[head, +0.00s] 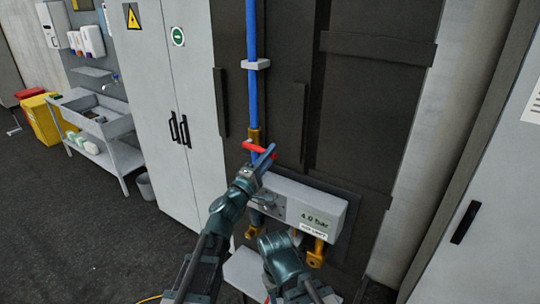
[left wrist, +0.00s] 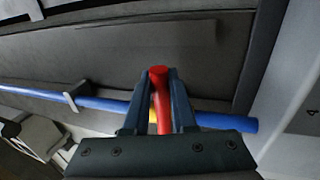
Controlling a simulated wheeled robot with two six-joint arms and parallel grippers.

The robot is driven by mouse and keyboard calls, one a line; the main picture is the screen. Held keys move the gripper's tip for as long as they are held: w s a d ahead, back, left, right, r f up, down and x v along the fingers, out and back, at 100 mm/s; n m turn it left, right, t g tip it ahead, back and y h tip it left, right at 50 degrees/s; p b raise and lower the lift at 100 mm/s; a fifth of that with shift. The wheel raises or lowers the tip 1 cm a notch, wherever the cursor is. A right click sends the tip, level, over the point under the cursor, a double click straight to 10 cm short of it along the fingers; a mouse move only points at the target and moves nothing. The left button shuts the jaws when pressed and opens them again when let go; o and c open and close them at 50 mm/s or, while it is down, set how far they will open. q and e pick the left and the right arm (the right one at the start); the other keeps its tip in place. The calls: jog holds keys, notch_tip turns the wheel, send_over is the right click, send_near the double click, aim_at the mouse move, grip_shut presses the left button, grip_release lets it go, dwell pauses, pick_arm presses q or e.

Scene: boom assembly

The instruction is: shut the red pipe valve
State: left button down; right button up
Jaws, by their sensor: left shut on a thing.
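The red valve handle (head: 256,147) lies across the vertical blue pipe (head: 251,95), at the brass-coloured valve body (head: 254,134). My left gripper (head: 266,158) is shut on the handle. In the left wrist view, the red handle (left wrist: 160,95) stands between the two fingers of the left gripper (left wrist: 158,100), its end showing between the fingertips. The blue pipe (left wrist: 105,104) runs behind the fingers there. My right gripper (head: 280,242) is below, in front of the lower edge of the grey box; its fingers do not show clearly.
The grey box (head: 326,200) marked "4.0 bar" juts out just below the valve, with brass fittings (head: 316,254) under it. A grey cabinet (head: 184,80) stands at left. A sink bench (head: 97,115) and yellow bin (head: 40,117) are farther left.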

pick_arm(q)
jog(key=shift+r, duration=0.1)
pick_arm(e)
jog(key=shift+r, duration=0.1)
dwell(0.3)
pick_arm(q)
jog(key=c, duration=0.7)
grip_release()
